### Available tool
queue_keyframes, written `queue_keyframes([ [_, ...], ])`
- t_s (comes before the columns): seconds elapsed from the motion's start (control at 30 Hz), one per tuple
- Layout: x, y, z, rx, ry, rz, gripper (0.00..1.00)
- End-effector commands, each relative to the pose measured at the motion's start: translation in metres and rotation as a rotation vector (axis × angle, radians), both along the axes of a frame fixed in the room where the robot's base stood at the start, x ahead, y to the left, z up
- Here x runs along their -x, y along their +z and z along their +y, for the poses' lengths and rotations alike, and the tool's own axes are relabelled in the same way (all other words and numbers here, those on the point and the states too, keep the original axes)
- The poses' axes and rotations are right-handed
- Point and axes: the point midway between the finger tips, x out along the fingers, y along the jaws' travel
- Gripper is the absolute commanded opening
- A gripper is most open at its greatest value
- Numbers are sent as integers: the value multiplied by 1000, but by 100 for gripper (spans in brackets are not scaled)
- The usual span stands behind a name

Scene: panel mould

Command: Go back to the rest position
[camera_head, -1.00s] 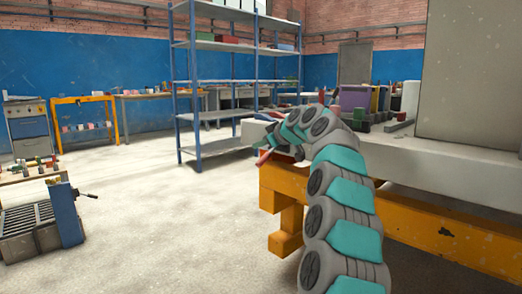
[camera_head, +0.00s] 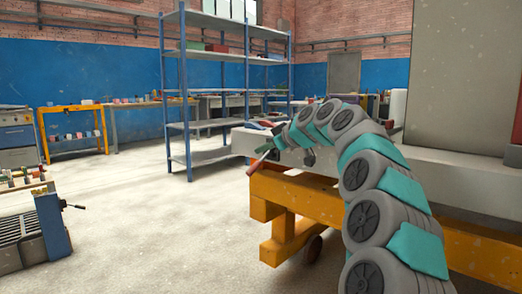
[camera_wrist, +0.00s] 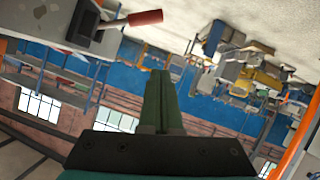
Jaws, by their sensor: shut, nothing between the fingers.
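My gripper shows in the wrist view as two green fingers (camera_wrist: 164,98) pressed together, with nothing between them. A lever with a red handle (camera_wrist: 145,18) is at the upper left of the wrist view, apart from the fingers. The rest position itself is not marked in either view.
The pale bench (camera_head: 440,165) on a yellow frame (camera_head: 330,202) runs along the right, beneath my arm. A blue metal shelf (camera_head: 187,95) stands behind. A grey and blue machine (camera_head: 52,226) is at the lower left. The floor between (camera_head: 160,225) is clear.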

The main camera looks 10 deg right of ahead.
Motion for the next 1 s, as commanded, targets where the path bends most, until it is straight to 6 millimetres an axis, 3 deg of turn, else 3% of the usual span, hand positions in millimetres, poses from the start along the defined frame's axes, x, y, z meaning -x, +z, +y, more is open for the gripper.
queue_keyframes([
  [0.17,11,2,10,-9,12,30,0],
  [0.27,33,-4,32,-24,35,106,0],
  [0.37,70,-12,59,-36,54,215,0],
  [0.5,131,-37,90,-33,54,391,0],
  [0.67,206,-71,106,-5,7,587,0],
  [0.83,292,-111,104,39,-100,789,0],
  [1.0,382,-153,83,92,-260,983,0],
])
